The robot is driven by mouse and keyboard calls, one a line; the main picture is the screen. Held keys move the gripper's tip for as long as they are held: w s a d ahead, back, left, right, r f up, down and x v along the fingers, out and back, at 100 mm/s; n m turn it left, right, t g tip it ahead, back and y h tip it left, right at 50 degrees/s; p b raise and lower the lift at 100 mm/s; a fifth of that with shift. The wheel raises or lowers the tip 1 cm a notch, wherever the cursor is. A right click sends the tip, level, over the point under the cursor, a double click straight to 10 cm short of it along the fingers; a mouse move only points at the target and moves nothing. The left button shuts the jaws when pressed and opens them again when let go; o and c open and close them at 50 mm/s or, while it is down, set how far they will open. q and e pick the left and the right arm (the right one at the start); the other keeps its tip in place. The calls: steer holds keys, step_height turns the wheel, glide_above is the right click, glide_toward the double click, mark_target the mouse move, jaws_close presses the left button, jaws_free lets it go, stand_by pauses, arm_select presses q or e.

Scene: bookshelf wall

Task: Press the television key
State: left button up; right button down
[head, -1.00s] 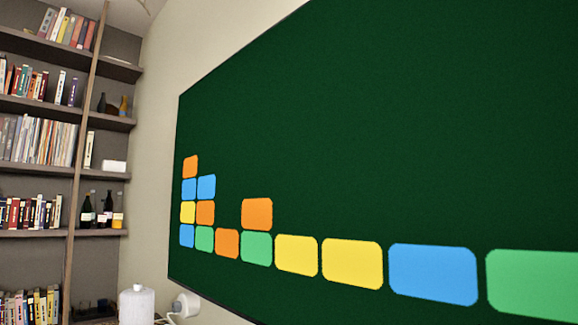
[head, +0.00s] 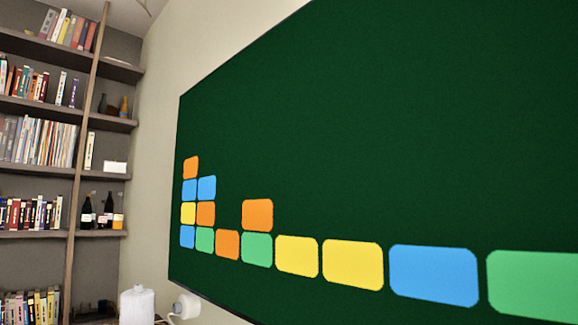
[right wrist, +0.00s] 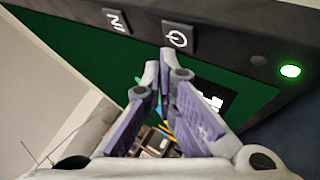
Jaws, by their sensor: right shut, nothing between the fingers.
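The television (head: 380,130) fills the right of the head view. Its screen is lit dark green with rows of coloured tiles. In the right wrist view its dark edge (right wrist: 225,45) carries a dark square key with a white power symbol (right wrist: 178,38). A second key with a white zigzag mark (right wrist: 116,20) sits to its left. A small green light (right wrist: 290,71) glows on the right. My right gripper (right wrist: 159,65) is shut and empty, its fingertips just below the power key in the picture. I cannot tell whether they touch it. My left gripper is not in view.
A bookshelf (head: 105,123) with books and bottles stands at the left of the head view. A white cylinder (head: 137,306) stands low, near a white round fitting (head: 187,306) on the wall below the television.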

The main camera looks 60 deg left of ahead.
steer(key=shift+w, duration=0.1)
steer(key=shift+w+a, duration=0.15)
steer(key=shift+w, duration=0.2)
steer(key=shift+w, duration=0.25)
stand_by(0.3)
steer(key=shift+s, duration=0.7)
